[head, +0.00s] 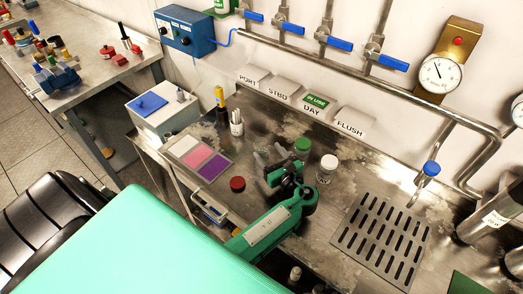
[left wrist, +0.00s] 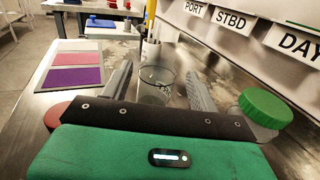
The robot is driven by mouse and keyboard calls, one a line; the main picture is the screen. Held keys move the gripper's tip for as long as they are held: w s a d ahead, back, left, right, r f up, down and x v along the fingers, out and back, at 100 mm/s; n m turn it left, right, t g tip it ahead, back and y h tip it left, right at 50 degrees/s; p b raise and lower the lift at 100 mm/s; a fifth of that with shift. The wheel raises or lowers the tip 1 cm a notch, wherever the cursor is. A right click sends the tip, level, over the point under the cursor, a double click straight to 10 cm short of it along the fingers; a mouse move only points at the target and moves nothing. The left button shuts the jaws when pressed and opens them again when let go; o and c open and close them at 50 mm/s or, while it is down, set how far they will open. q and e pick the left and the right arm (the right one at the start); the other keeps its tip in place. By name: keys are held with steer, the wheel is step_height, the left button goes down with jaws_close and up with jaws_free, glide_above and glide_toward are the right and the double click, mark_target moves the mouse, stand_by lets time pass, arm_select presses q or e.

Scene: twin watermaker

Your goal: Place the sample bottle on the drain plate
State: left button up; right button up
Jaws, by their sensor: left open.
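My left gripper (head: 272,156) is over the steel bench with its jaws open. In the left wrist view its two grey fingers (left wrist: 160,72) stand apart on either side of a clear, uncapped glass vessel (left wrist: 156,88), which may be the sample bottle. I cannot tell whether either finger touches it. A green-capped jar (head: 302,147) stands just beyond the gripper; its cap also shows in the left wrist view (left wrist: 266,108). A white-capped clear jar (head: 326,169) stands right of the gripper. The slotted drain plate (head: 347,236) lies farther right and is empty. My right gripper is not in view.
A red cap (head: 237,184) and a colour card (head: 187,147) lie left of the gripper. A dark-bodied bottle (head: 220,99) and a small marker-like container (head: 236,124) stand at the back. A blue-handled tap (head: 431,168) overhangs the plate's far side. Metal cylinders stand far right.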

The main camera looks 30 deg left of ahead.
mark_target(264, 147)
arm_select(q)
steer(key=shift+w+a+r, duration=0.1)
steer(key=shift+w+a, duration=0.05)
steer(key=shift+a, duration=0.1)
steer(key=p+x, duration=0.2)
steer(key=x, duration=0.2)
steer(key=shift+a, duration=0.2)
steer(key=shift+w+a, duration=0.2)
steer(key=c, duration=0.8)
steer(key=shift+c, duration=0.4)
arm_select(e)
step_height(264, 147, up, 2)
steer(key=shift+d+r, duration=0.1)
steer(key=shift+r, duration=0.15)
